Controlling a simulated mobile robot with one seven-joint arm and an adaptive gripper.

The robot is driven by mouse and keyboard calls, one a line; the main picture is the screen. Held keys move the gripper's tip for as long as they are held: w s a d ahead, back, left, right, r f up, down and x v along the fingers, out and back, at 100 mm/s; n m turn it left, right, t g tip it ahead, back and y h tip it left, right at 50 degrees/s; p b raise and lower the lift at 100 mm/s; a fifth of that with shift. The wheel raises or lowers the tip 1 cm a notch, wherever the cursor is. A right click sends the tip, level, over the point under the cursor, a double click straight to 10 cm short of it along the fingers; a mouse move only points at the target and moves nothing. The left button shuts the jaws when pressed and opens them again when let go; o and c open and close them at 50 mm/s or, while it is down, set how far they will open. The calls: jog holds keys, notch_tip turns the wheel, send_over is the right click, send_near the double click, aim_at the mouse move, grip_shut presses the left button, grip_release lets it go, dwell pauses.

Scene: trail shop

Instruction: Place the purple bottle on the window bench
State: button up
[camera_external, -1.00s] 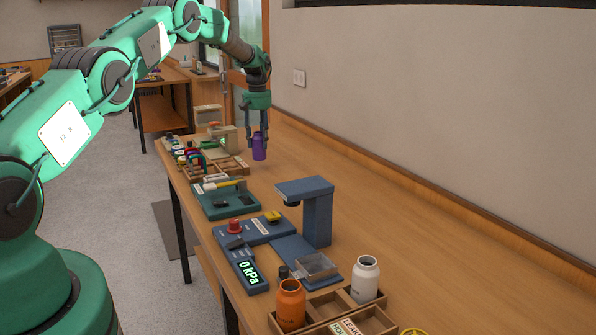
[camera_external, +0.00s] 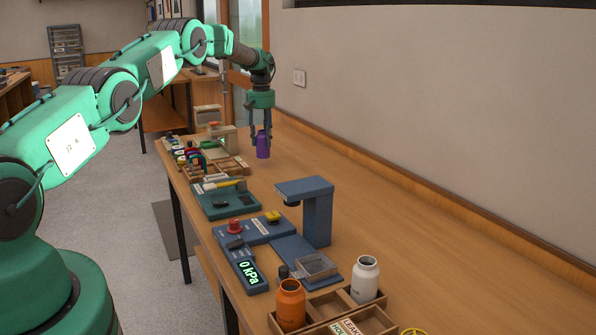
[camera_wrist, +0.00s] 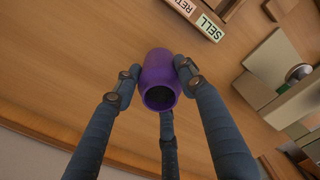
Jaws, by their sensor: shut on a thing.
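The purple bottle (camera_external: 263,150) is upright in my gripper (camera_external: 262,140), over the far part of the long wooden bench along the wall. In the wrist view the bottle (camera_wrist: 157,66) shows its open, dark mouth towards the camera. The dark fingers of my gripper (camera_wrist: 158,76) press on its sides, with a third finger below it in the picture. I cannot tell whether the bottle's base touches the wood. Another wooden bench (camera_external: 163,117) stands farther back, near the window (camera_external: 246,35).
Left of the bottle lies a sorting tray (camera_external: 232,166) with a SELL label (camera_wrist: 209,28). Nearer are a teal tray (camera_external: 226,205), a blue press stand (camera_external: 318,215), an orange bottle (camera_external: 290,305) and a white bottle (camera_external: 365,278). The bench's wall side (camera_external: 400,225) is clear.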

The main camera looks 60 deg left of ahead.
aim_at(263, 147)
jog(key=shift+f, duration=1.65)
jog(key=shift+f, duration=0.1)
jog(key=o, duration=1.4)
jog(key=shift+o, duration=0.2)
notch_tip(263, 147, up, 12)
jog(key=shift+r+p, duration=0.1)
jog(key=shift+p, duration=0.4)
